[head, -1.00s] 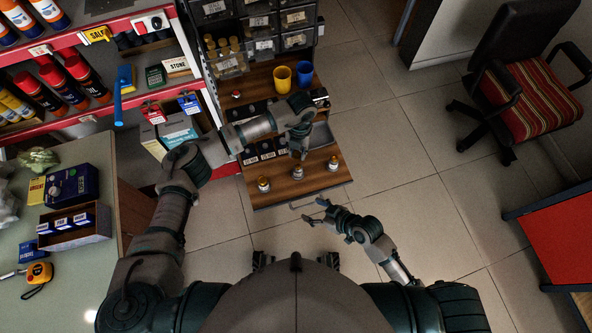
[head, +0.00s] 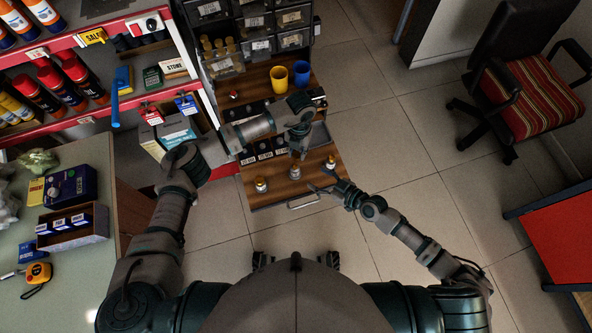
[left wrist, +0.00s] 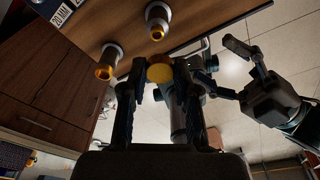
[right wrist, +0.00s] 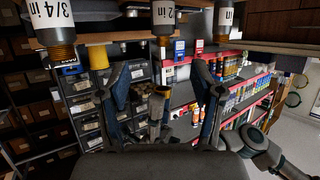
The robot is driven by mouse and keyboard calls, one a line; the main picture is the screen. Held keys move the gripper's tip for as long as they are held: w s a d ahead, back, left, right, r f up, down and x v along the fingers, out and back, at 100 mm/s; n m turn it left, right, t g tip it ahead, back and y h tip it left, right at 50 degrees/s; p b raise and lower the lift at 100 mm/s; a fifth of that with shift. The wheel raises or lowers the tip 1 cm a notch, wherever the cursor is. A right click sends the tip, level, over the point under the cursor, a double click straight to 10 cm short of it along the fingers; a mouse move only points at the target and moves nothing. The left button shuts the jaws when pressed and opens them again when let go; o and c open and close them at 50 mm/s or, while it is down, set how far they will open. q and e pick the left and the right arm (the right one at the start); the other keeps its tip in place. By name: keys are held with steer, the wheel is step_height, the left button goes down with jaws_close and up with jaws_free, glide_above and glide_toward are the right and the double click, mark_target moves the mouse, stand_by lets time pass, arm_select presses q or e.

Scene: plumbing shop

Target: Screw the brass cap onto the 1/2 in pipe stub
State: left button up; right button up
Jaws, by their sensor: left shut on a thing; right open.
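Three upright pipe stubs with brass tops stand along the front of the wooden bench: a left stub (head: 261,185), a middle stub (head: 295,172) and a right stub (head: 330,162). In the right wrist view, upside down, the middle stub's label (right wrist: 165,14) ends in "2 in"; another stub reads "3/4 in" (right wrist: 55,20). My left gripper (head: 299,154) points down over the middle stub, shut on the brass cap (left wrist: 160,73). The cap appears above that stub, apart from it, in the right wrist view (right wrist: 156,104). My right gripper (head: 330,184) is open and empty beside the right stub.
Red-edged shelves (head: 60,130) rise at left. A counter (head: 75,270) stands at lower left.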

mark_target(297, 168)
steer(key=x, duration=1)
steer(key=shift+a+r, duration=0.1)
steer(key=shift+a, duration=0.45)
steer(key=shift+w, duration=0.1)
steer(key=shift+w+d, duration=0.1)
steer(key=shift+d, duration=0.25)
steer(key=shift+a, duration=0.45)
jaws_close()
